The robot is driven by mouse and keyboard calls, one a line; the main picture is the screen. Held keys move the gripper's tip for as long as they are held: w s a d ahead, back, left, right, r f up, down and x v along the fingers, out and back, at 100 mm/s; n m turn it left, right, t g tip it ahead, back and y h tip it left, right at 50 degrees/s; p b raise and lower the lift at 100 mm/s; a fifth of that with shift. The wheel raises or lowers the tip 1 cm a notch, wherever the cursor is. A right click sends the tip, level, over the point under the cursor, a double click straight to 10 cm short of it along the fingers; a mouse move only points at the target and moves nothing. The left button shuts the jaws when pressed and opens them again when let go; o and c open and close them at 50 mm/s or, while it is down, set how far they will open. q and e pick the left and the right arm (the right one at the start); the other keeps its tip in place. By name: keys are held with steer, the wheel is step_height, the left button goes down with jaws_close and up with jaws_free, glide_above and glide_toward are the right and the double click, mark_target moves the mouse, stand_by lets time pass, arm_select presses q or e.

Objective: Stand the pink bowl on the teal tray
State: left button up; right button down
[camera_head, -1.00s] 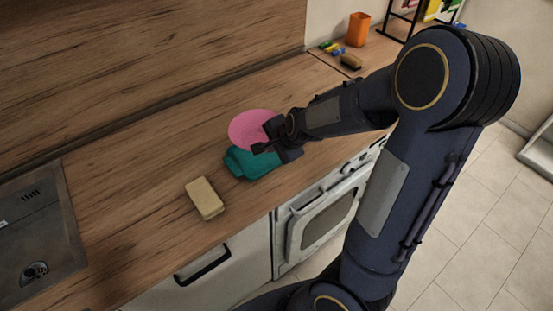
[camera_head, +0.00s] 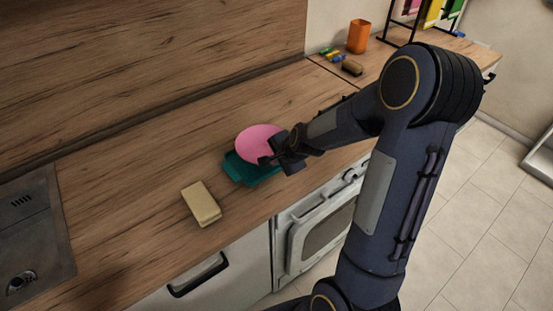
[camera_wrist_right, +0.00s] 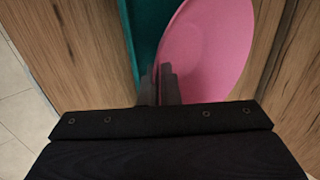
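The pink bowl (camera_head: 256,143) is in my right gripper (camera_head: 268,160), over the far part of the teal tray (camera_head: 240,174) in the head view. The tray lies on the wooden counter, and its front and left edges show. I cannot tell whether the bowl touches the tray. In the right wrist view the gripper's fingers (camera_wrist_right: 162,84) are close together at the near edge of the bowl (camera_wrist_right: 205,50), and the tray (camera_wrist_right: 148,30) shows left of it. My left gripper is not in view.
A beige sponge (camera_head: 201,204) lies on the counter left of the tray. A sink (camera_head: 35,240) is at the far left. An orange cup (camera_head: 358,33) and a brown brush-like block (camera_head: 352,68) stand farther back. The counter between sink and tray is mostly clear.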

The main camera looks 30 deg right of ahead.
steer(key=c, duration=1.9)
jaws_free()
steer(key=shift+f, duration=0.15)
steer(key=shift+c, duration=0.2)
steer(key=shift+s+r, duration=0.1)
steer(key=shift+r, duration=0.25)
steer(key=p+v, duration=0.4)
steer(key=v, duration=0.7)
steer(key=s+a+r+n+y, duration=0.1)
steer(key=s+a+r+n, duration=0.1)
steer(key=s+a+n, duration=0.4)
steer(key=s+a+r+n+g+y+b, duration=0.1)
steer(key=s+a+r+n+y, duration=0.1)
steer(key=s+a+n, duration=0.4)
steer(key=s+r+n, duration=0.1)
steer(key=s+n, duration=0.2)
steer(key=s, duration=0.3)
steer(key=shift+r+n+b, duration=0.2)
steer(key=shift+n+b, duration=0.1)
